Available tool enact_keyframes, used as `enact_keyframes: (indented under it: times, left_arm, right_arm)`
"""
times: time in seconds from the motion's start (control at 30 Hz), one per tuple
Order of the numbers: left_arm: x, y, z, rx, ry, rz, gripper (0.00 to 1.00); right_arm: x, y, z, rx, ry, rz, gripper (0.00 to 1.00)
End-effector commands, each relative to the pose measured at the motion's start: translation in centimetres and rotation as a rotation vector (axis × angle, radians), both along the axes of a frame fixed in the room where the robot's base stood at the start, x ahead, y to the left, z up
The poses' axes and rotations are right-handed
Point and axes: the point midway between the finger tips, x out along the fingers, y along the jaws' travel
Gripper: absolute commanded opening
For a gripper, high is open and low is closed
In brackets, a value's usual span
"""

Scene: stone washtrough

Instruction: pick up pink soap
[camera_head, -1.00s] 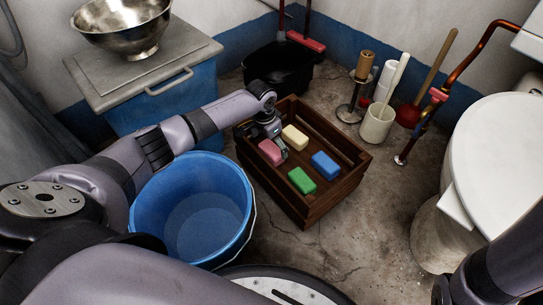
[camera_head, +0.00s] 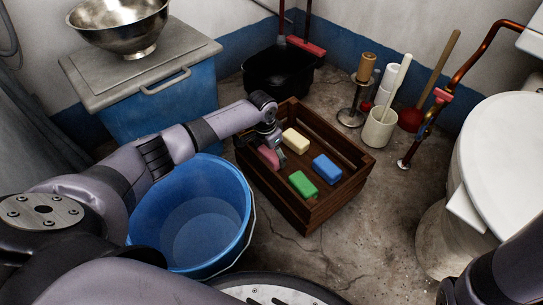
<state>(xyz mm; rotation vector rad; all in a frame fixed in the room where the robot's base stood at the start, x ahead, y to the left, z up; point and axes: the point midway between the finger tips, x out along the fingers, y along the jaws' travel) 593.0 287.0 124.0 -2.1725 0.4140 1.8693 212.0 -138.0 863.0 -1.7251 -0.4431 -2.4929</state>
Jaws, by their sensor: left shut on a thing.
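The pink soap (camera_head: 268,157) is at the left side of the wooden crate (camera_head: 306,216), partly hidden by my left gripper. My left gripper (camera_head: 274,155) reaches into the crate from above and is shut on the pink soap. I cannot tell whether the soap is clear of the crate floor. A cream soap (camera_head: 296,140), a green soap (camera_head: 302,184) and a blue soap (camera_head: 327,168) lie in the crate to the right of the gripper. My right gripper is not in view; only part of that arm shows at the lower right.
A blue bucket (camera_head: 242,200) stands left of the crate, under my left arm. A black tub (camera_head: 262,80) is behind it. A toilet brush holder (camera_head: 378,132) and paper stand (camera_head: 350,116) are behind right. A white toilet (camera_head: 505,150) is at right. Floor right of the crate is free.

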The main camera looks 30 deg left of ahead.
Motion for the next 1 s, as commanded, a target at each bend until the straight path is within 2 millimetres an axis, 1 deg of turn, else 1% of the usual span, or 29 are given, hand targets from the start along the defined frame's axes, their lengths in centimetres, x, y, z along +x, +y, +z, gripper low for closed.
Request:
enact_keyframes:
  times: [0.03, 0.3, 0.4, 0.63, 0.77, 0.87, 0.97, 1.0]
  left_arm:
    - [0.0, 0.0, 0.0, 0.0, 0.0, 0.0, 0.69]
    - [0.0, 0.0, 0.0, -0.001, 0.0, 0.0, 0.51]
    - [0.0, 0.0, 0.0, -0.001, -0.001, 0.0, 0.46]
    - [0.0, 0.0, 0.1, -0.001, -0.001, 0.0, 0.45]
    - [0.1, 0.0, 0.8, -0.002, -0.001, 0.0, 0.45]
    - [0.1, 0.0, 1.9, -0.002, -0.002, 0.0, 0.45]
    - [0.1, 0.0, 3.4, -0.001, -0.003, 0.001, 0.45]
    - [0.1, 0.0, 4.2, -0.001, -0.002, 0.001, 0.45]
  right_arm:
    - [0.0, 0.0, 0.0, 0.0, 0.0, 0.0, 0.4]
    - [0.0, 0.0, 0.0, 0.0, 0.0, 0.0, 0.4]
    - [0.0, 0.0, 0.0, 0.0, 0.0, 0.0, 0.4]
    - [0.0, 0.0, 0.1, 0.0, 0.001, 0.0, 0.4]
    - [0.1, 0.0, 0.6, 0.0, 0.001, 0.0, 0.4]
    - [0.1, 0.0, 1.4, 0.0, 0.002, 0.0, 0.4]
    - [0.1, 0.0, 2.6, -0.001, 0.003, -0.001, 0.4]
    - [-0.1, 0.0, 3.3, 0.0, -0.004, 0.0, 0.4]
